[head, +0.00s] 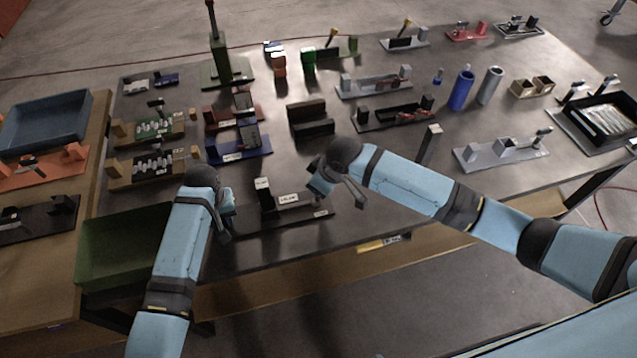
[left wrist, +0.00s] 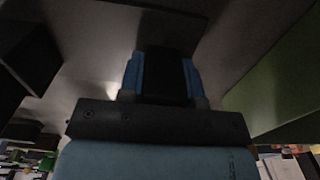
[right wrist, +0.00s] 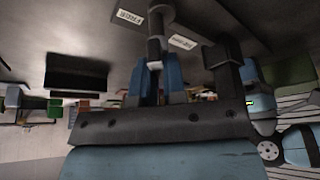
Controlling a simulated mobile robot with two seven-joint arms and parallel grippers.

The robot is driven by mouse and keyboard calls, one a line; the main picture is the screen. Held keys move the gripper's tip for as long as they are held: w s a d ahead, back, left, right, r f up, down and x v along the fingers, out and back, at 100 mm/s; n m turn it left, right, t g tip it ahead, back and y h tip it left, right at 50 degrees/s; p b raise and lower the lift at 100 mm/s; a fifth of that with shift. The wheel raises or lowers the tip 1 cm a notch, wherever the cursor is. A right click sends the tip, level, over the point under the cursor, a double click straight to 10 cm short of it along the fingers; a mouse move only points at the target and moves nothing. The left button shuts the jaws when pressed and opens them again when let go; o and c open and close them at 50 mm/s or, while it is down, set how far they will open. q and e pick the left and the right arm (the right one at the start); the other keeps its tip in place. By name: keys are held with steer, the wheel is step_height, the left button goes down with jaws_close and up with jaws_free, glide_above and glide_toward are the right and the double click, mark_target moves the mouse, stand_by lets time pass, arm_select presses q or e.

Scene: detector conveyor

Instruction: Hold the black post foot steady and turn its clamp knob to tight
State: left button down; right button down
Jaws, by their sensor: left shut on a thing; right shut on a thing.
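The black post foot (head: 265,194) stands on a long dark base plate (head: 252,224) at the table's front edge in the head view. My left gripper (head: 230,206) is at the plate's left end. In the left wrist view, its blue fingers (left wrist: 161,75) are shut on a black block, which looks like part of the post foot. My right gripper (head: 314,187) is above the plate's right part. In the right wrist view, its fingers (right wrist: 154,82) are shut on a small dark part on a rod, seemingly the clamp knob (right wrist: 154,47). Head view hides both grips.
White labels (right wrist: 130,17) lie near the knob, one seeming to read FREE. A green bin (head: 125,245) stands left of my left arm. A dark stepped block (head: 310,118) and a blue fixture (head: 240,150) stand behind.

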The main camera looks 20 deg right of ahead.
steer(key=c, duration=1.2)
jaws_free()
steer(key=v, duration=1.2)
steer(key=shift+s, duration=0.1)
